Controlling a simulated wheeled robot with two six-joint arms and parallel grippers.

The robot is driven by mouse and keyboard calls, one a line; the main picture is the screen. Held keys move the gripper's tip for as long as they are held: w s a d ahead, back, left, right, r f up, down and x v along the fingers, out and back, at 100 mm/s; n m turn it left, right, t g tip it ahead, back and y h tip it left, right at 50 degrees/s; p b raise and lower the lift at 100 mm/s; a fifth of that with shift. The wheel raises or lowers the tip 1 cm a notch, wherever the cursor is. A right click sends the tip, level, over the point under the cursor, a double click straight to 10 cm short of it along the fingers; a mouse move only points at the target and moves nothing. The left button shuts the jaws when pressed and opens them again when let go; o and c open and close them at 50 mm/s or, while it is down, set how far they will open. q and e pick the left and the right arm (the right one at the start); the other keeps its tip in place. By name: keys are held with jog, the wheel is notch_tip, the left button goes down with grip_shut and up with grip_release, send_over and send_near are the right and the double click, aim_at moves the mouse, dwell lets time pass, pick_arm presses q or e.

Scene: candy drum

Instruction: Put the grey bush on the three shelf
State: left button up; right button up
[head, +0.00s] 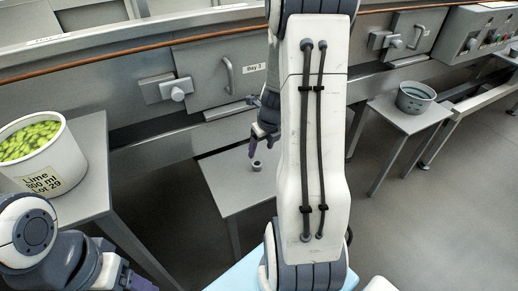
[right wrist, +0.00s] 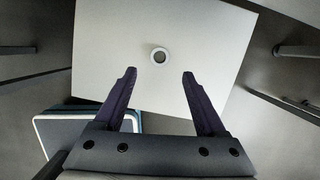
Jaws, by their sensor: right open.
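The grey bush (head: 257,166) is a small ring standing on a grey table (head: 235,196). In the right wrist view the bush (right wrist: 160,55) lies just beyond the gap between the fingertips, roughly centred. My right gripper (head: 258,143) is open and empty, pointing down over the table, with nothing between its fingers (right wrist: 159,74). My own arm hides part of the table. A hatch labelled Bay 3 (head: 254,68) is in the wall behind, with a narrow ledge (head: 229,110) below it. My left gripper (head: 138,282) is at the bottom left, mostly cut off.
A white lime tub (head: 55,182) full of green pieces stands on a table at the left. A grey bucket (head: 415,98) stands on a table at the right. Floor is clear at the lower right.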

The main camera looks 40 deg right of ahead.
jog(key=s+a+r+n+g+y, duration=0.15)
jog(key=a+r+n, duration=0.35)
jog(key=a+n, duration=0.65)
jog(key=s+a+r+n+y, duration=0.15)
jog(key=a+r+n, duration=0.25)
jog(key=a+n, duration=0.8)
jog(key=s+a+r+n+g, duration=0.1)
jog(key=s+a+n, duration=0.4)
jog(key=s+n, duration=0.3)
jog(key=s+a+r+n+h, duration=0.1)
jog(key=s+a+n, duration=0.4)
jog(key=n, duration=0.8)
jog(key=s+r+p, duration=0.1)
jog(key=s, duration=0.1)
jog(key=shift+s+a+g+h, duration=0.2)
jog(key=shift+s+g+h, duration=0.1)
jog(key=shift+s+g, duration=0.05)
jog(key=shift+r, duration=0.15)
